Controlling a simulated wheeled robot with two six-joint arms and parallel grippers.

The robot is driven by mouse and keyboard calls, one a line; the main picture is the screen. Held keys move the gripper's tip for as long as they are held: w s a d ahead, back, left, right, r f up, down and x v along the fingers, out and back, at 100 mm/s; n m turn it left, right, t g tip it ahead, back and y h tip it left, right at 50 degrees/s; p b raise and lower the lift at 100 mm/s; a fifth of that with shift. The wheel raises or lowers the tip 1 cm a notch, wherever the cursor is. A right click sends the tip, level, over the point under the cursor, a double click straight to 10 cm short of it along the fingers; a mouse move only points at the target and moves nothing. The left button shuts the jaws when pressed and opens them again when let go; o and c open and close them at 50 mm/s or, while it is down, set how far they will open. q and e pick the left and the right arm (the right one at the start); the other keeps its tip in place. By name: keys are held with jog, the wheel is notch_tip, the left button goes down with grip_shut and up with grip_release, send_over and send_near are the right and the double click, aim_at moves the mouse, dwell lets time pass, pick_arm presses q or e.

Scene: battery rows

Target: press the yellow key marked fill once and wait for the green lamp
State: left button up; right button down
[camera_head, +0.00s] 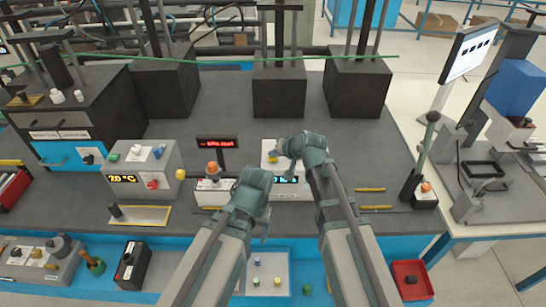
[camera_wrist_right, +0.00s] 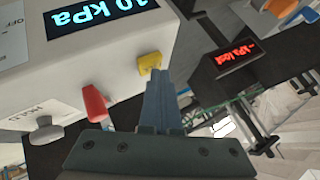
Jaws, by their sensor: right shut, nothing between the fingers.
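A pale box (camera_head: 268,146) stands mid-bench with a yellow key (camera_head: 271,160) on it. In the right wrist view the yellow key (camera_wrist_right: 149,62) sits on the box's edge beside a red key (camera_wrist_right: 95,103); I cannot read a fill mark on it. My right gripper (camera_head: 279,152) is at this box, and its shut, empty fingers (camera_wrist_right: 157,85) reach up to the yellow key. I cannot tell whether they touch it. I cannot make out a lit green lamp.
The box's display (camera_wrist_right: 103,17) reads 10 kPa. A red-lit sign (camera_head: 217,143) stands behind, left of the box. A grey box with a yellow display (camera_head: 123,179) is further left. Black blocks (camera_head: 279,92) line the back.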

aim_at(274, 163)
jog(key=shift+r, duration=0.1)
jog(key=shift+r+p, duration=0.7)
jog(key=shift+p, duration=0.1)
notch_tip(274, 163, up, 5)
jog(key=p, duration=0.5)
jog(key=shift+r, duration=0.1)
dwell(0.4)
jog(key=s+d+f+n+g+h+b, duration=0.2)
jog(key=s+f, duration=0.2)
jog(key=s, duration=0.4)
jog(key=s+d+f+n+g+h+b, duration=0.1)
jog(key=s+f+g+h+b, duration=0.1)
jog(key=s, duration=0.7)
jog(key=s+d+f+n+g+h+b, duration=0.2)
jog(key=s+f+g, duration=0.1)
jog(key=s+f, duration=0.4)
jog(key=shift+s+d+n+g+h, duration=0.3)
jog(key=shift+s+g+h, duration=0.1)
jog(key=shift+s, duration=0.45)
